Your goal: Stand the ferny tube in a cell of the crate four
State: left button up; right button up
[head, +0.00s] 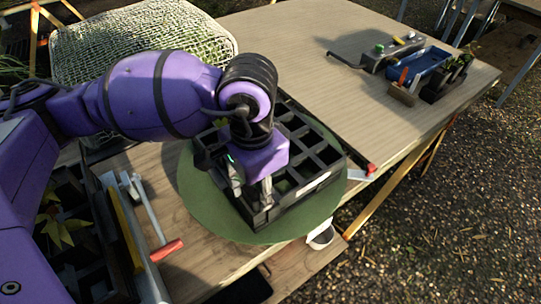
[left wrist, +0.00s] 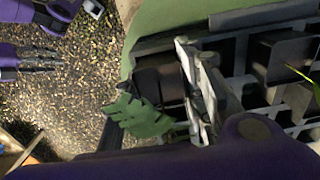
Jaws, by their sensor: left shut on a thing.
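A black crate (head: 327,172) with many square cells stands on a round green mat (head: 205,203); its pale side label is too small to read. My left gripper (head: 250,186) is low over the crate's left part, fingers pointing down. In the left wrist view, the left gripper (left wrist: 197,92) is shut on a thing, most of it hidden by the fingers. Green leafy foliage (left wrist: 145,117) shows beside the fingers, so I take this to be the ferny tube. I cannot tell how deep it sits in a cell. My right gripper (left wrist: 42,58) shows at the left wrist view's far left, apart from the crate.
Another dark crate (head: 98,275) with a yellow-green plant is at the lower left, beside a red-handled tool (head: 152,215). A mesh-covered box (head: 140,40) stands behind my left arm. A blue tray (head: 430,60) and small dark rack are at the far right. The table's middle is clear.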

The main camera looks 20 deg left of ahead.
pick_arm(q)
jog(key=shift+f, duration=0.15)
jog(key=o, duration=1.4)
jog(key=shift+c, duration=0.2)
notch_tip(320, 180, up, 12)
dwell(0.3)
